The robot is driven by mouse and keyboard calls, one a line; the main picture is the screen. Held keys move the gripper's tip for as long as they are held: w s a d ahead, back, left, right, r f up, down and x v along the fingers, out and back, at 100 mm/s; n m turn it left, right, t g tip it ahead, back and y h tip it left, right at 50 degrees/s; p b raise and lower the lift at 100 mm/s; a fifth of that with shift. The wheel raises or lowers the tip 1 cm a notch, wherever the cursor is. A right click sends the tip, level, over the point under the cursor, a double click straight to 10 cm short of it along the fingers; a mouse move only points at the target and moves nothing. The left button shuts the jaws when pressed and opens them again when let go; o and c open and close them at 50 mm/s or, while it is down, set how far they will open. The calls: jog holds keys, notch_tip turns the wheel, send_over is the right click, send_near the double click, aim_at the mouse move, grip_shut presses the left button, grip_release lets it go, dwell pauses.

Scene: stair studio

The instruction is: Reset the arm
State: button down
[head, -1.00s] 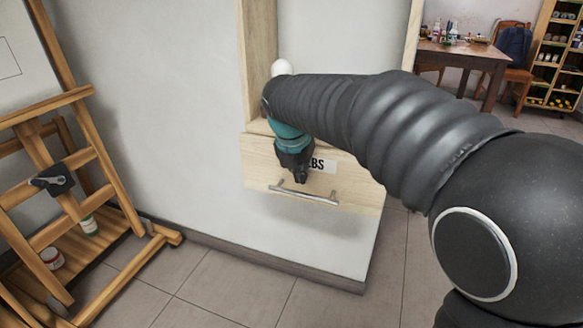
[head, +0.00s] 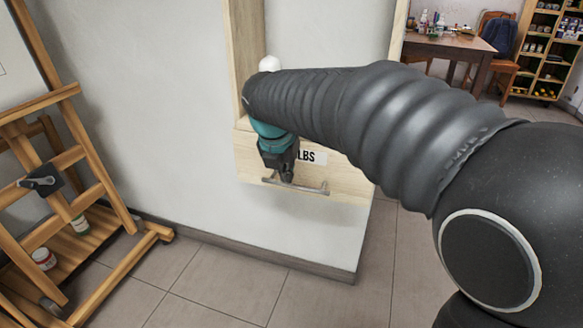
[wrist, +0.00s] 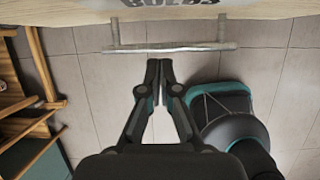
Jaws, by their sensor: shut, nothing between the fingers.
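My gripper (head: 287,178) is shut and empty in front of a wooden drawer (head: 345,180). My arm reaches across the head view from the right. The drawer carries a label, partly hidden by my gripper, that ends in "LBS", and a metal bar handle (head: 312,189). In the wrist view the closed fingertips (wrist: 159,66) point toward the handle (wrist: 170,48) and appear just short of it. I cannot tell for sure whether they touch it. A white round object (head: 269,63) shows above my wrist, partly hidden.
A wooden easel (head: 92,175) stands at the left with small jars (head: 43,258) on its lower shelf. A table (head: 450,46), a chair (head: 497,60) and a shelf unit (head: 545,50) stand at the back right. The tiled floor (head: 225,285) in front is clear.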

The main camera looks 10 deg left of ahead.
notch_tip(320, 180, up, 8)
jog(key=s+m, duration=0.3)
jog(key=s+d+f+m+g+y, duration=0.1)
jog(key=s+d+f+m, duration=0.55)
jog(key=m, duration=0.95)
jog(key=s+d+f+m, duration=0.1)
jog(key=s+d+m, duration=0.3)
jog(key=d, duration=0.4)
jog(key=s+d+f+m+t, duration=0.1)
jog(key=s+d+m, duration=0.3)
jog(key=d+m, duration=0.2)
jog(key=s+d+f+m+t, duration=0.1)
jog(key=s+d+m, duration=0.4)
jog(key=d, duration=0.5)
jog(key=shift+d+m+h+p, duration=0.3)
jog(key=shift+d+m, duration=0.05)
jog(key=shift+m, duration=0.15)
